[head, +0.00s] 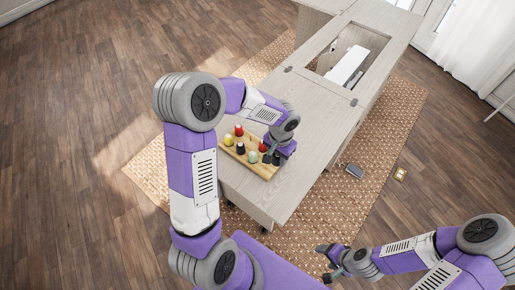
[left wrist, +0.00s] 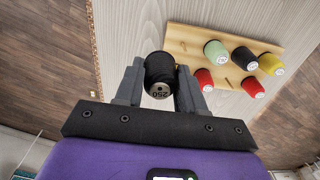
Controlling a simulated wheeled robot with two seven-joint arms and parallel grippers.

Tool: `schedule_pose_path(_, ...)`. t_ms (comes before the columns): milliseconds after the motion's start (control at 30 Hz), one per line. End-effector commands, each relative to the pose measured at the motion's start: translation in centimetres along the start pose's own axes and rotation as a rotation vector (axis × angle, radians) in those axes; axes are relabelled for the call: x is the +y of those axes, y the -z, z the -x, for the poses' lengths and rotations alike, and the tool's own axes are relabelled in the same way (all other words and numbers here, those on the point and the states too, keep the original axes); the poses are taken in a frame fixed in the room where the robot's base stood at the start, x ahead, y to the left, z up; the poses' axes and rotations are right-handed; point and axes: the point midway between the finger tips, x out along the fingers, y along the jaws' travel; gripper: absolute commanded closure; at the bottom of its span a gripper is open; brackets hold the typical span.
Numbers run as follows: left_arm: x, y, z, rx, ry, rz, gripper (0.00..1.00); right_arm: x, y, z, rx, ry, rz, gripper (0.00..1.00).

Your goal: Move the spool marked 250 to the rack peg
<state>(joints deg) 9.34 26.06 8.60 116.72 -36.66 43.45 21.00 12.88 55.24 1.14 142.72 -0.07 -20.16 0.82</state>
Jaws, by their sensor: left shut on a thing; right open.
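The spool marked 250 (left wrist: 160,76) is dark, with a pale end label that reads 250. It sits between the two fingers of my left gripper (left wrist: 160,90), which is shut on it. In the head view my left gripper (head: 275,157) is at the right end of the wooden rack (head: 262,172), close over the table. The rack (left wrist: 190,44) also shows beyond the fingers in the left wrist view, apart from the held spool. A bare peg (left wrist: 228,81) shows at its near side.
The rack carries green (left wrist: 216,51), black (left wrist: 243,56), yellow (left wrist: 271,64) and red (left wrist: 252,87) spools, plus another red one (left wrist: 204,79). The pale table (head: 312,130) has an opening with a white machine (head: 347,65) further back. Its surface right of the rack is clear.

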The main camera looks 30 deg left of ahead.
Motion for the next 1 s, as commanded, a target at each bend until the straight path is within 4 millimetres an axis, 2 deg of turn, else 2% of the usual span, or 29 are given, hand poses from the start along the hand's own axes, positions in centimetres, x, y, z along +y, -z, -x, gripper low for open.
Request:
schedule_pose_path(133,-3.0,0.3,-0.1,0.005,0.000,-0.065,0.90,0.5,0.1,-1.2,0.000,0.000,-0.001,0.31)
schedule_pose_path(300,-4.7,0.4,0.0,0.008,-0.005,-0.112,0.90,0.6,0.1,-1.6,0.000,0.000,-0.001,0.31)
schedule_pose_path(567,-4.8,0.4,-1.4,0.007,-0.006,-0.120,0.90,1.0,0.1,-2.7,0.000,0.000,0.000,0.31)
schedule_pose_path(833,-4.8,0.4,-5.1,0.006,-0.005,-0.120,0.90,2.0,0.2,-5.4,0.000,0.000,0.000,0.31)
schedule_pose_path(1000,-4.8,0.4,-4.6,0.008,-0.005,-0.120,0.90,1.9,0.2,-5.0,0.000,0.000,0.000,0.31)
